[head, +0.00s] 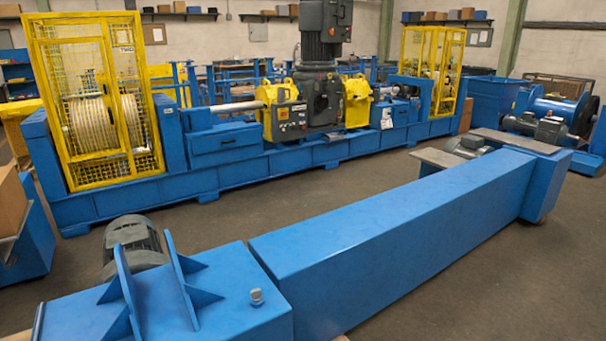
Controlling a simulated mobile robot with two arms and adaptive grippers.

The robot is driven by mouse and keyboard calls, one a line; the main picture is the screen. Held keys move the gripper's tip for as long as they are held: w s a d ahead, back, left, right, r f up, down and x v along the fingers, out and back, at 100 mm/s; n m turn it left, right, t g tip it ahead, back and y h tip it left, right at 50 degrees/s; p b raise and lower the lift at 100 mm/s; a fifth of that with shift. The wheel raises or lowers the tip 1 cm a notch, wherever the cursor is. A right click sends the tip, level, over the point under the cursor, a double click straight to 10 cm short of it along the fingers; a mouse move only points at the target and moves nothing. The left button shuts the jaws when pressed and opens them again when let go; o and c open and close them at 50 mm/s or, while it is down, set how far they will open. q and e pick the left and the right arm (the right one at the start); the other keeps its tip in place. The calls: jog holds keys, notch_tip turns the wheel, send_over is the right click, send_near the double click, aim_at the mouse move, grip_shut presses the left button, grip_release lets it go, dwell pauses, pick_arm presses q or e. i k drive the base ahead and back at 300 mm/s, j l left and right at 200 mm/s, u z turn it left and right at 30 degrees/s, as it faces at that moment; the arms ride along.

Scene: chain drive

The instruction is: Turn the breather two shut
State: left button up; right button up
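A small grey metal fitting with a rounded cap (257,297) stands on the top face of the near blue housing (215,275), close to its right end. It looks like a breather, but I see no number on it. I cannot tell whether it is open or shut. No second such fitting shows clearly. Neither of my grippers is in view.
A long blue beam-like casing (390,230) runs from the near housing to the far right. Two upright blue fins and a grey motor (133,242) stand left of the fitting. A blue machine with yellow cages (95,110) stands behind. Grey floor between is clear.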

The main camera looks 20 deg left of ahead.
aim_at(256, 294)
jog(key=u, duration=1.6)
jog(key=i+l+z, duration=0.1)
jog(key=i+l, duration=0.2)
jog(key=l, duration=0.25)
jog(key=z, duration=0.05)
